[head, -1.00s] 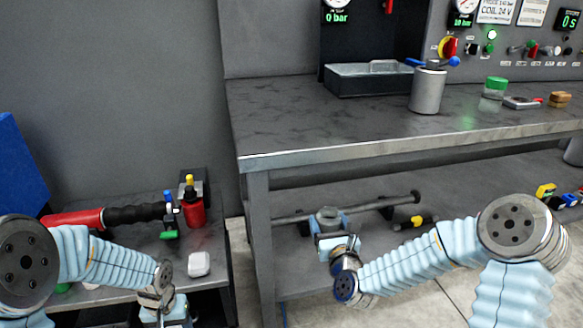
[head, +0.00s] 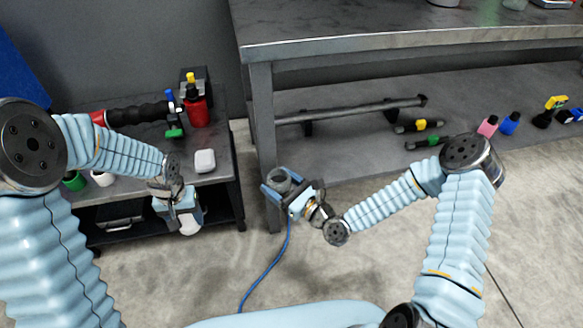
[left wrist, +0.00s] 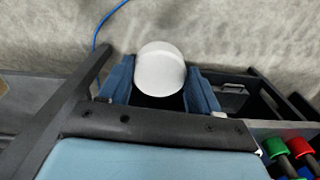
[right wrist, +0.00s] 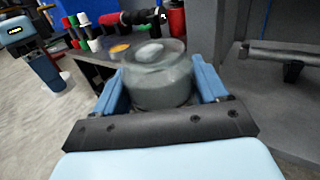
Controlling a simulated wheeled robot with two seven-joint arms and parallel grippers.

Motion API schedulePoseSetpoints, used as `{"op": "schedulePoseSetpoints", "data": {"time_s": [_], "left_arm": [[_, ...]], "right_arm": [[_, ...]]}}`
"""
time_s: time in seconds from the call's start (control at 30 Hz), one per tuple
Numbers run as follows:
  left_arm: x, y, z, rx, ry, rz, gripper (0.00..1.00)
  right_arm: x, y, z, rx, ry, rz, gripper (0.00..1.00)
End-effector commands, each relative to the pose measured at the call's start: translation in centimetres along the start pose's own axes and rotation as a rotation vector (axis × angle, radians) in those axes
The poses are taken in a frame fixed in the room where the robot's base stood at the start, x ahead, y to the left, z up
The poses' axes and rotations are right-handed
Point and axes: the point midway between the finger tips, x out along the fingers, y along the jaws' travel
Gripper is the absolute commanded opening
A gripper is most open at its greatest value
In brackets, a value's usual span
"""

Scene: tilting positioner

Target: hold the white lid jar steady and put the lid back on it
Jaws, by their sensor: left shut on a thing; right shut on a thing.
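My left gripper (head: 188,214) is shut on the white lid (head: 190,226), in front of the cart; the round lid (left wrist: 160,70) sits between its fingers in the left wrist view. My right gripper (head: 279,184) is shut on the grey, glassy jar (head: 280,177), beside the bench leg. In the right wrist view the jar (right wrist: 160,82) is between the fingers and looks nearly upright. A pale shape shows at its top; I cannot tell whether it is seen through the glass. The lid and jar are well apart, the lid to the left.
A cart (head: 222,190) at the left bears a white block (head: 205,160), a red bottle (head: 195,110) and a black-handled tool (head: 140,112). The workbench (head: 400,40) has a lower shelf (head: 360,150) with a bar and coloured items. The floor (head: 330,265) between cart and bench is clear except for a blue cable (head: 270,272).

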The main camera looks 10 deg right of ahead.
Motion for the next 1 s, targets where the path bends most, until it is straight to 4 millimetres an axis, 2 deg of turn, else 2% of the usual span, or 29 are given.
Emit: {"op": "schedulePoseSetpoints", "data": {"time_s": [0.43, 0.57, 0.67, 0.77, 1.0], "left_arm": [[0.0, 0.1, -0.1, -0.001, 0.000, 0.000, 0.30], [-0.6, 0.9, -0.8, -0.015, 0.004, -0.003, 0.30], [-1.7, 2.7, -2.2, -0.047, 0.009, -0.007, 0.30], [-3.3, 5.4, -3.9, -0.094, 0.013, -0.013, 0.30], [-8.1, 13.3, -6.5, -0.223, 0.019, -0.013, 0.30]], "right_arm": [[0.1, 0.5, -0.4, 0.000, 0.000, 0.019, 0.18], [0.1, 0.5, -0.4, 0.000, 0.000, 0.018, 0.18], [0.1, 0.5, -0.4, 0.000, 0.000, 0.018, 0.18], [0.1, 0.5, -0.4, 0.000, 0.000, 0.018, 0.18], [0.1, 0.5, -0.4, 0.000, 0.000, 0.018, 0.18]]}}
